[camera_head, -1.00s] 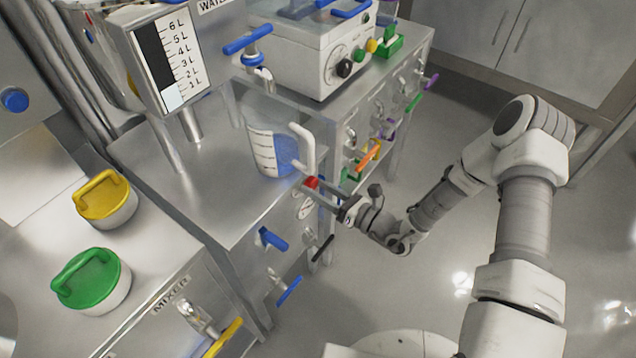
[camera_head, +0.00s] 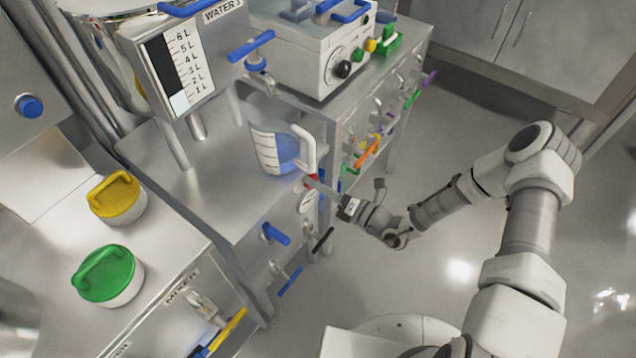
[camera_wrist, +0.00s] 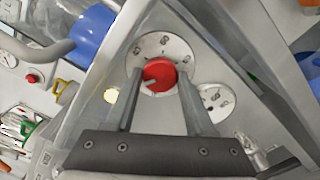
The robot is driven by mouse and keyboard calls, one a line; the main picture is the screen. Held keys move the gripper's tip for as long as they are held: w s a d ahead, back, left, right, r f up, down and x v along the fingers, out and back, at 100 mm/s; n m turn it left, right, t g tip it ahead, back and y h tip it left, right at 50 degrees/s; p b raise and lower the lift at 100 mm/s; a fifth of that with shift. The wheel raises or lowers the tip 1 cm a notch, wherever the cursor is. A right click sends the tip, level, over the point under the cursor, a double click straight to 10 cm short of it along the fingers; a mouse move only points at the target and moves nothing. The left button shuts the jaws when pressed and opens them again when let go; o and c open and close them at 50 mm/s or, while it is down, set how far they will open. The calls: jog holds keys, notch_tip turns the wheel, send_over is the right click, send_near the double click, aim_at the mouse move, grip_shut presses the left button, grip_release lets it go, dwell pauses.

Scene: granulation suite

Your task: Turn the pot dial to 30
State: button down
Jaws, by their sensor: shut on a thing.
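The red dial knob (camera_wrist: 160,74) sits on a round white plate with numbers around its edge, on a steel front. A pale mark on the knob points to the lower left of the wrist picture; the numbers are too small to read surely. My gripper (camera_wrist: 159,78) is shut on the red knob, one finger on each side. In the head view the knob (camera_head: 312,179) is a small red spot, partly hidden by my gripper (camera_head: 318,184), below the jug (camera_head: 268,152) with blue contents.
A second white dial (camera_wrist: 215,100) is beside the red knob's plate. A blue handle (camera_head: 275,234) and a black handle (camera_head: 322,241) stick out of the steel front nearby. Yellow (camera_head: 117,197) and green-lidded (camera_head: 108,275) pots stand at left.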

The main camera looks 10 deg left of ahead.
jog(key=shift+s, duration=0.1)
dwell(0.3)
jog(key=shift+c, duration=1.3)
grip_release()
jog(key=p+v, duration=0.2)
jog(key=v, duration=1.5)
jog(key=shift+d, duration=0.25)
